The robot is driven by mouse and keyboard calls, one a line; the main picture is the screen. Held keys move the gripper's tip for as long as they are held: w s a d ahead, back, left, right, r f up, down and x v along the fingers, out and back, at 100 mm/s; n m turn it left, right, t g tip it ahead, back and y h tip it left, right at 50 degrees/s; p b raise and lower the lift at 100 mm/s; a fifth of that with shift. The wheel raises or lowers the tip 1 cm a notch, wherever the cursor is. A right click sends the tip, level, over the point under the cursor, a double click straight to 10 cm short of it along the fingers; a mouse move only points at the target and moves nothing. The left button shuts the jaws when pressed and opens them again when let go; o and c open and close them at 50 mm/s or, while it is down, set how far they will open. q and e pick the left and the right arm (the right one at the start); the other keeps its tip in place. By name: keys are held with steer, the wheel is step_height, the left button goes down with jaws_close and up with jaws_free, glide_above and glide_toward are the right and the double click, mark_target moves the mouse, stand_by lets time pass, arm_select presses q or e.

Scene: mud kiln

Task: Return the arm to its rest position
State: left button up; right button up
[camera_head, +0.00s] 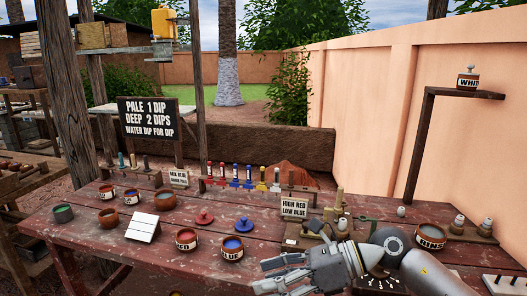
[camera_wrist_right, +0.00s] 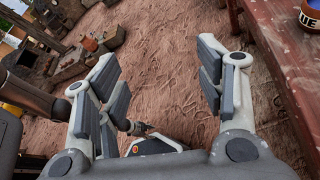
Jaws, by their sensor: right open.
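My right arm (camera_head: 425,272) comes in from the right over the front of the red wooden table (camera_head: 130,245). My right gripper (camera_head: 268,274) points left near the table's front edge. In the right wrist view its fingers (camera_wrist_right: 158,75) are spread wide apart with nothing between them, and bare reddish ground lies beyond them. My left gripper is not in view.
A white tile stand (camera_head: 142,227) is farther left. The labelled bowl (camera_head: 430,237) stands close behind my arm. The table edge (camera_wrist_right: 270,60) runs along the wrist view's right.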

steer(key=a+r+m+t+y, duration=0.3)
steer(key=r+m+t+y, duration=0.25)
steer(key=r+m, duration=0.25)
steer(key=w+d+m+t+h, duration=0.4)
steer(key=d+m+t, duration=0.2)
steer(key=m+t, duration=0.75)
steer(key=s+d+f+m+g+h, duration=0.2)
steer(key=d+f+m+h, duration=0.55)
steer(key=f+m, duration=0.25)
steer(key=s+d+f+m+g+h, duration=0.1)
steer(key=d+f+m+g+h, duration=0.1)
steer(key=d+f+m+h, duration=0.55)
steer(key=s+f+m+g, duration=0.55)
steer(key=s+f, duration=0.35)
steer(key=s, duration=0.3)
steer(key=s+f+m+g, duration=0.4)
steer(key=s+f+g, duration=0.3)
steer(key=s+f, duration=0.45)
step_height(320, 180, down, 23)
steer(key=s+d+p, duration=0.1)
steer(key=s+p, duration=0.1)
steer(key=s, duration=0.1)
steer(key=s+d+f+n+g+p, duration=0.1)
steer(key=s+d+f+g, duration=0.1)
steer(key=s+f, duration=1.2)
steer(key=shift+s+d, duration=0.45)
steer(key=shift+s, duration=0.45)
